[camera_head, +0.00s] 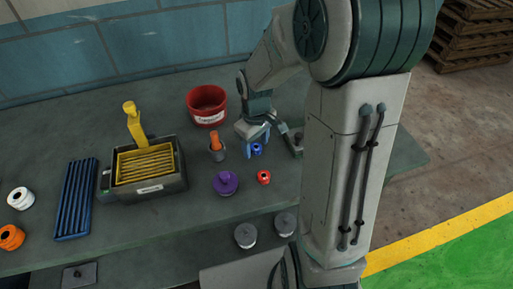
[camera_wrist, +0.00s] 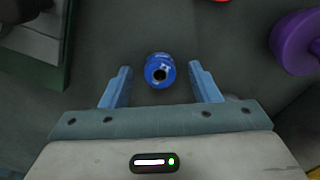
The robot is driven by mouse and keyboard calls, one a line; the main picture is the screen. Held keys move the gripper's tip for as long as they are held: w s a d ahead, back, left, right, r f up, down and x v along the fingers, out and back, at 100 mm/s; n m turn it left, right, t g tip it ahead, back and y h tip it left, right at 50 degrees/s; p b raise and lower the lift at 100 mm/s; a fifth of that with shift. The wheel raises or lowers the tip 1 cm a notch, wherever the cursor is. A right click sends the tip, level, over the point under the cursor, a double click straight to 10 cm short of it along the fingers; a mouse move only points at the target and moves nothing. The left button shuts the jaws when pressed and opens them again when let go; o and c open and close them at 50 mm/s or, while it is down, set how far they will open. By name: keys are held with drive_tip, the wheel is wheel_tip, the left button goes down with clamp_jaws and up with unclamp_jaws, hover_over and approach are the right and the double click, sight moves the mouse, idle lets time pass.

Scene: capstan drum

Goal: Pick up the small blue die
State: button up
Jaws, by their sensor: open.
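The small blue die (camera_wrist: 159,68) is a round blue piece with a dark hole in its middle. In the wrist view it lies on the dark table between the two blue fingers of my gripper (camera_wrist: 163,86), with a gap on each side. In the head view the blue die (camera_head: 257,149) shows small beside my gripper (camera_head: 254,137), which is low over the table. My gripper is open and empty. Whether the fingertips touch the table cannot be told.
A red die (camera_head: 264,177) and a purple knobbed piece (camera_head: 226,183) stand near the blue die. A yellow-lined box (camera_head: 172,188) stands left.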

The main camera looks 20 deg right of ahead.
drive_tip(key=shift+f, duration=0.15)
drive_tip(key=shift+c, duration=0.4)
drive_tip(key=c, duration=1.1)
